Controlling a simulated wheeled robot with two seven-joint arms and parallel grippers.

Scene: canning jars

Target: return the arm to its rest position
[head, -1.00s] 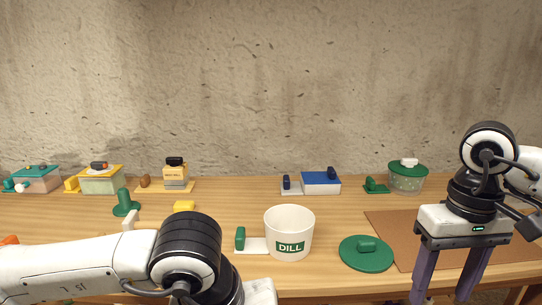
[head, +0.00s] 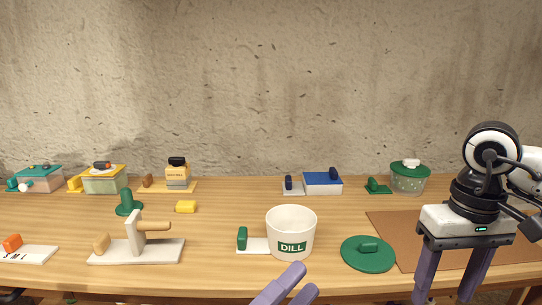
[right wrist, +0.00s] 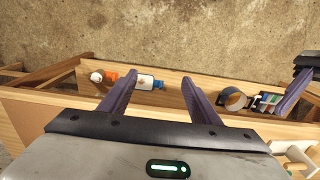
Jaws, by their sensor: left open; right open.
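My left gripper (head: 303,279) shows only as two purple fingers at the bottom edge, just in front of the white DILL tub (head: 291,228). The fingers are apart with nothing seen between them; the rest of that arm is out of view. My right gripper (head: 446,290) hangs fingers down at the right, in front of the brown mat (head: 395,225). It is open and empty; its fingers also show in the right wrist view (right wrist: 160,80).
A green lid (head: 368,256) lies right of the tub. A white board with wooden handles (head: 140,251) and a white plate with an orange block (head: 25,254) are at the front left. Several small containers, including a green-lidded jar (head: 409,180), line the back.

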